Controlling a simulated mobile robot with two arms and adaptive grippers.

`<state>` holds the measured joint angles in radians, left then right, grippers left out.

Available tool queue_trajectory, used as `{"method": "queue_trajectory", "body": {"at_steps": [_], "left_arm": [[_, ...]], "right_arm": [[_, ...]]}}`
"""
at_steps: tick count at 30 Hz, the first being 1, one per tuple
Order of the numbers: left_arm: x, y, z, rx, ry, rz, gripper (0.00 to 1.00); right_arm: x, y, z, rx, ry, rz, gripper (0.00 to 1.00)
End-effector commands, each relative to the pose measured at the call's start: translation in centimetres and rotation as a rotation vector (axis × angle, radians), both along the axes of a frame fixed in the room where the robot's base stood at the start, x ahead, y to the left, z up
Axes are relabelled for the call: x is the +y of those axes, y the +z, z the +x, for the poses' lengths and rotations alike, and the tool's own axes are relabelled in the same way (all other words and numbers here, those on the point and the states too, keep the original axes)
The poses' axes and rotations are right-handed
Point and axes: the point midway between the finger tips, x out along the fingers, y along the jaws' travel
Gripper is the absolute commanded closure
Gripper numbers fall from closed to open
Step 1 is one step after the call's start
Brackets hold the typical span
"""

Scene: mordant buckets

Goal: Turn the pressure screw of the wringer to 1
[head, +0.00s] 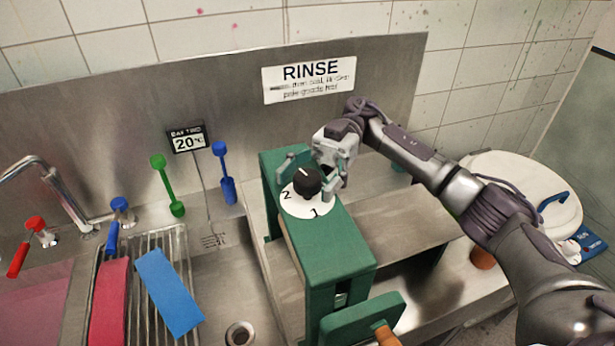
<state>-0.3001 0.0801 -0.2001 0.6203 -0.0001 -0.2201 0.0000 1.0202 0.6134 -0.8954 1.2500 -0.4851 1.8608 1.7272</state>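The wringer (328,245) is a green frame standing on the steel counter in the middle. On its top is a white dial (318,207) with the figures 2 and 1 showing at its left and front. The black pressure screw knob (307,182) sits on the dial, with a short pale mark on its top towards the back; I cannot tell exactly which figure it points at. My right gripper (312,174) is open at the knob's back, with its grey fingers spread to either side and a gap showing. My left gripper is out of view.
A green handled plate (352,322) with a wooden grip stands at the front. To the left are a drying rack with blue cloth (168,292) and red cloth (110,300), taps and a 20° display (188,141). A white lidded bucket (515,185) stands right.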

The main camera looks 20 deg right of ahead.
Motion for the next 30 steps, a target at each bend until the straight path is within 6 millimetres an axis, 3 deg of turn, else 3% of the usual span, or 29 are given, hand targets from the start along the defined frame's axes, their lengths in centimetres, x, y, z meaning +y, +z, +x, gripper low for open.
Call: {"method": "queue_trajectory", "body": {"at_steps": [8, 21, 30], "left_arm": [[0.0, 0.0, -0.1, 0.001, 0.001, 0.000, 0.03], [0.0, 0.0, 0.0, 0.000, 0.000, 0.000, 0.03], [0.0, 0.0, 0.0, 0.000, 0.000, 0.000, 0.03]], "right_arm": [[0.0, 0.6, 0.0, -0.003, -0.001, 0.001, 0.28], [0.0, 8.3, 0.0, -0.004, -0.001, 0.001, 0.28], [0.0, 10.0, 0.0, 0.001, 0.000, 0.001, 0.28]]}}
